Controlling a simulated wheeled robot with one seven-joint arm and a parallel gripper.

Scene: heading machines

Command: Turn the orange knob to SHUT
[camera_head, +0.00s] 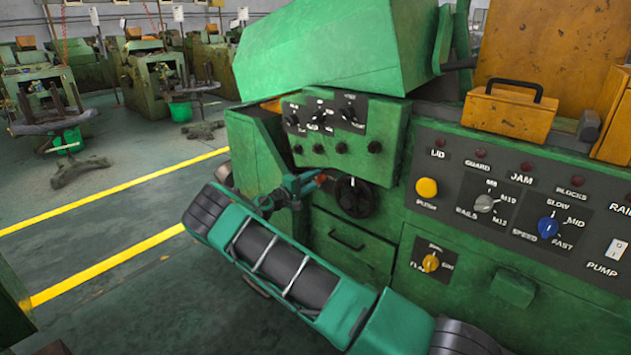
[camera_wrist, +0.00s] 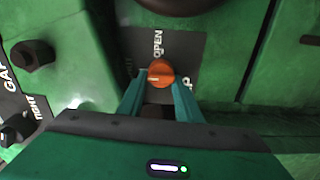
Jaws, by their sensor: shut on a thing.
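The orange knob (camera_wrist: 160,73) sits on a dark plate in the wrist view, with the word OPEN above it. A small pale mark shows on its left side. Another label at its lower right is partly hidden by a finger, and I cannot read it in full. My gripper (camera_wrist: 160,82) has one teal finger on each side of the knob and is shut on it. In the head view my gripper (camera_head: 314,183) reaches the green machine's front, where only a bit of the orange knob (camera_head: 321,179) shows at the fingertips.
A black handwheel (camera_head: 355,196) is just right of my gripper. A smaller orange-yellow knob (camera_head: 431,263) is on another plate. The control panel (camera_head: 480,235) at right carries a yellow button and a blue knob (camera_head: 548,227). Open floor with yellow lines (camera_head: 130,184) lies to the left.

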